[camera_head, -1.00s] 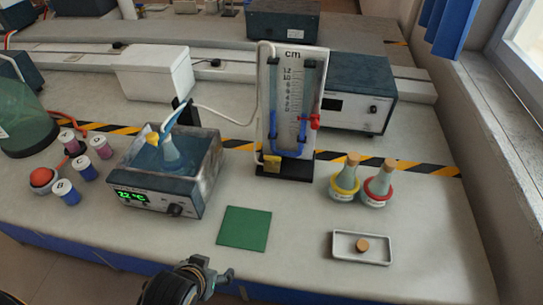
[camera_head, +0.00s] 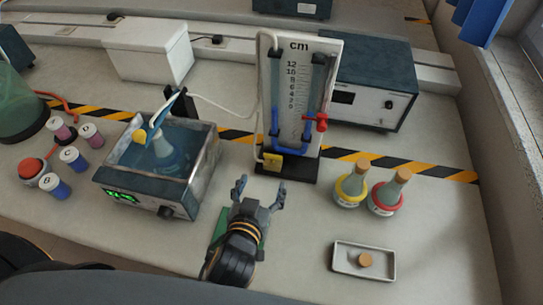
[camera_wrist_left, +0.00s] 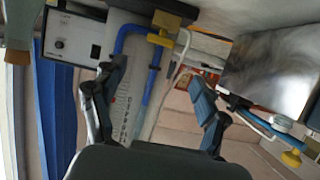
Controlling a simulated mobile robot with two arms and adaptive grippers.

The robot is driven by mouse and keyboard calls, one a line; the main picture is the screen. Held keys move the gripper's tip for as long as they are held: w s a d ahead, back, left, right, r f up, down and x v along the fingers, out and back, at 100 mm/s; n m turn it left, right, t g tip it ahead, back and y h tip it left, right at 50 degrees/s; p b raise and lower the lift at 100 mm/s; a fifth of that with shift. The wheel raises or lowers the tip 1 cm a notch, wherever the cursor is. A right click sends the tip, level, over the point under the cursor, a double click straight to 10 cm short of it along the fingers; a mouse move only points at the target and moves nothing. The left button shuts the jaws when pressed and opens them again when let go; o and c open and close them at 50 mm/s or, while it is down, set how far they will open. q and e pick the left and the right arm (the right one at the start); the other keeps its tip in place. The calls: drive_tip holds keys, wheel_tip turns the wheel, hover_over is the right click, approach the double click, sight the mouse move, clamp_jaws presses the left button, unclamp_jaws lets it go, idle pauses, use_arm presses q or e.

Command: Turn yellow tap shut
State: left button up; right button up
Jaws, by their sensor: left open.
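The yellow tap (camera_head: 272,160) is low on the left side of the manometer board (camera_head: 312,50), by its dark base. It also shows near the top of the left wrist view (camera_wrist_left: 160,39), beside the blue tube. My left gripper (camera_head: 261,190) is open and empty, in front of the manometer base. Its fingers point toward the tap but stand apart from it. In the left wrist view the open fingers (camera_wrist_left: 158,80) flank the blue tube and scale, with the tap beyond them. A red tap (camera_head: 321,122) is on the board's right side. My right gripper is not in view.
A water bath (camera_head: 200,165) with a flask stands to the left. Two stoppered flasks, one yellow-ringed (camera_head: 350,190) and one red-ringed (camera_head: 387,196), stand to the right. A white tray (camera_head: 345,262) with a cork lies in front. My gripper partly covers a green mat (camera_head: 219,225).

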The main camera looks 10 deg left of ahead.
use_arm(q)
approach(272, 157)
drive_tip(key=w, duration=0.3)
drive_tip(key=x, duration=0.2)
drive_tip(key=f+p+x, duration=0.1)
drive_tip(key=x, duration=0.1)
drive_tip(key=shift+s+d+r, duration=0.1)
drive_tip(key=shift+s, duration=0.1)
drive_tip(key=shift+w, duration=0.25)
drive_tip(key=shift+w+f, duration=0.25)
drive_tip(key=shift+f, duration=0.05)
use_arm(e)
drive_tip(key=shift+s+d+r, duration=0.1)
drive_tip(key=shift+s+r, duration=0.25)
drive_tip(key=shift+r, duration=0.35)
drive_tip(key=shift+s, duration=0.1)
use_arm(q)
drive_tip(key=shift+c, duration=1.1)
drive_tip(key=c, duration=0.9)
drive_tip(key=shift+c, duration=0.2)
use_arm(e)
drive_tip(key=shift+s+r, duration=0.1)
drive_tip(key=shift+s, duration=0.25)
